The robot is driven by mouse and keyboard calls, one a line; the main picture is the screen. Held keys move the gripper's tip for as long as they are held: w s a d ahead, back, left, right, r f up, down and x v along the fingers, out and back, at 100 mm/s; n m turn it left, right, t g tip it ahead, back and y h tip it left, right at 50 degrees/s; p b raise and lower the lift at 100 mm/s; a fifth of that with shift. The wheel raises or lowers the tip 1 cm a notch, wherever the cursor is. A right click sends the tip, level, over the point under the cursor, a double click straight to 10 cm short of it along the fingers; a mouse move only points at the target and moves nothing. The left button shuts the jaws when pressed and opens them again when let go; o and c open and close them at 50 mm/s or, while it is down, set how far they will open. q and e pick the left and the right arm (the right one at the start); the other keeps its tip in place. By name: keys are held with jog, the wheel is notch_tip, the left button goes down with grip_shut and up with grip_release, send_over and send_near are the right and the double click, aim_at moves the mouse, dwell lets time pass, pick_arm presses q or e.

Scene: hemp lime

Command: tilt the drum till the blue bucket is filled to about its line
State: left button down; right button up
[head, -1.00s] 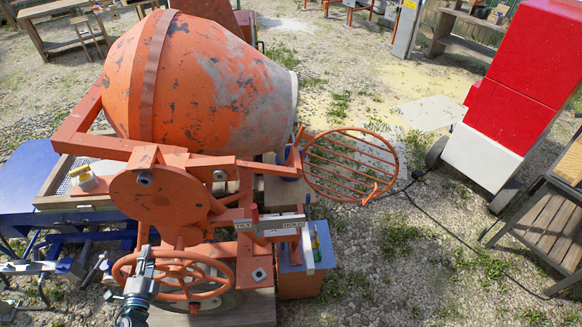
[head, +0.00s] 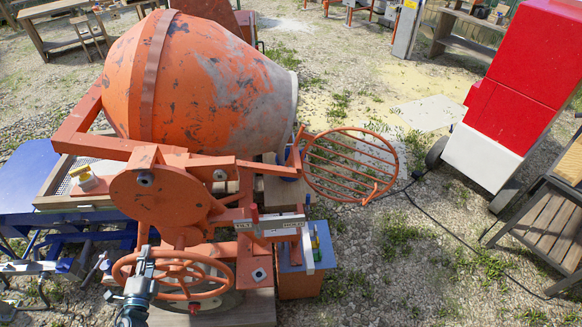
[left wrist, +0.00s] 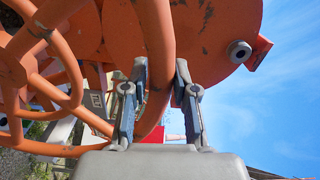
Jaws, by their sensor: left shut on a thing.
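The orange mixer drum (head: 200,80), with patches of grey residue, lies tilted with its pale mouth (head: 288,105) facing right. A small part of what looks like the blue bucket (head: 287,171) shows below the mouth, behind the orange frame. Its inside, its line and its fill level are hidden. My left gripper (head: 146,258) is at the left side of the orange handwheel (head: 213,262). In the left wrist view its fingers (left wrist: 158,75) are on either side of the wheel's rim (left wrist: 157,40), shut on it. My right gripper is not in view.
A round orange grate (head: 350,165) stands out right of the mouth. A plate with a pale lettered strip (head: 270,226) is fixed by the wheel. A blue-topped orange box (head: 298,282) stands beside it.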

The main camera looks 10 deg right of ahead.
aim_at(165, 258)
pick_arm(q)
jog(key=shift+r, duration=0.2)
dwell(0.6)
jog(key=shift+d+m, duration=0.3)
jog(key=shift+d, duration=0.05)
jog(key=shift+d+f+m, duration=0.15)
jog(key=shift+d+m, duration=0.35)
jog(key=shift+d, duration=0.95)
jog(key=shift+d+m, duration=0.8)
jog(key=shift+d, duration=0.1)
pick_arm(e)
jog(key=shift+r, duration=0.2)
pick_arm(q)
jog(key=shift+a, duration=0.1)
jog(key=c, duration=0.8)
grip_release()
jog(key=shift+s+a, duration=0.1)
jog(key=shift+a, duration=0.05)
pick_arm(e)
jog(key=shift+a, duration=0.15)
pick_arm(q)
jog(key=shift+f, duration=0.1)
